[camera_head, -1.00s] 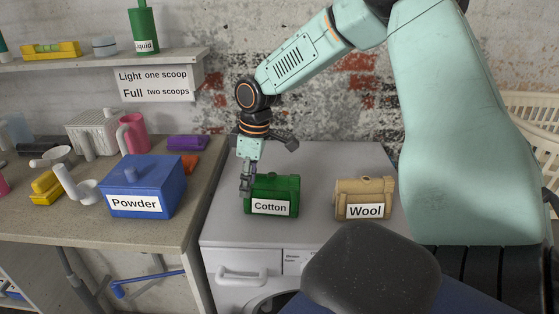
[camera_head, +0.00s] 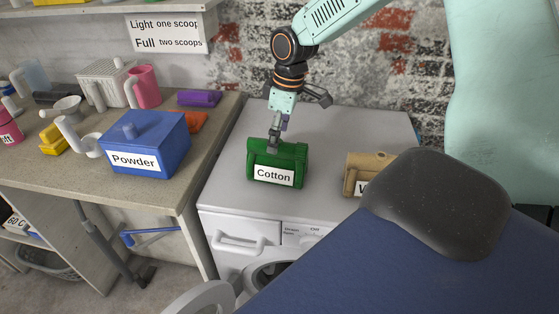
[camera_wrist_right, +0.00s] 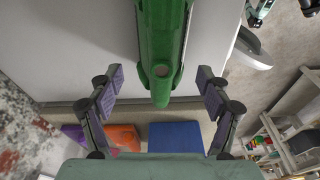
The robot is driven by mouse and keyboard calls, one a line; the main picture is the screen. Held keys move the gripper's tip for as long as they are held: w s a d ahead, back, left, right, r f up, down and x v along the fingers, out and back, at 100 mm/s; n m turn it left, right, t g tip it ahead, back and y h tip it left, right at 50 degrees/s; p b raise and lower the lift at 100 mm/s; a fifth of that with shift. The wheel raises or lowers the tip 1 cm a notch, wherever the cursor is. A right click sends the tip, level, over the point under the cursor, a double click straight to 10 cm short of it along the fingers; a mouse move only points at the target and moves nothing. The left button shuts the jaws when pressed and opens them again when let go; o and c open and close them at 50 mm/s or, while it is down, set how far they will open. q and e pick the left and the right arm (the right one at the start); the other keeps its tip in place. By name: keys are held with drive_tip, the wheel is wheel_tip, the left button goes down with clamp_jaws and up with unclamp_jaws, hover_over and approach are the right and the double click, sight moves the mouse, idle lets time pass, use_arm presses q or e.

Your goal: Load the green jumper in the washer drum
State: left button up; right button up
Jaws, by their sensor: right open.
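A green block-like bundle labelled "Cotton" (camera_head: 277,165) lies on top of the white washer (camera_head: 232,215); I cannot tell whether it is the jumper, and no other green garment shows. My right gripper (camera_head: 274,142) points down at its top. In the right wrist view the open fingers (camera_wrist_right: 160,76) stand on either side of the green bundle (camera_wrist_right: 162,40), with gaps between. The washer's round door (camera_head: 200,300) appears swung open at the lower front. The drum opening (camera_head: 268,277) shows only in part. My left gripper is not in view.
A tan bundle (camera_head: 368,165), its label partly hidden, lies to the right on the washer. The counter at left holds a blue "Powder" box (camera_head: 148,142), a pink mug (camera_head: 145,87) and a purple item (camera_head: 199,97). A basket (camera_head: 50,262) stands below.

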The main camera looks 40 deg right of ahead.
sight(278, 159)
drive_tip(key=f, duration=0.4)
drive_tip(key=f+b, duration=0.1)
drive_tip(key=f, duration=0.1)
drive_tip(key=shift+w+a+f, duration=0.1)
drive_tip(key=shift+w+a, duration=0.05)
drive_tip(key=shift+a, duration=0.2)
drive_tip(key=shift+w+d+f, duration=0.1)
drive_tip(key=shift+w+f, duration=0.1)
drive_tip(key=shift+f, duration=0.1)
drive_tip(key=shift+s+r, duration=0.2)
drive_tip(key=shift+r, duration=0.05)
drive_tip(key=c, duration=0.4)
drive_tip(key=shift+w+f, duration=0.15)
drive_tip(key=c, duration=0.4)
clamp_jaws()
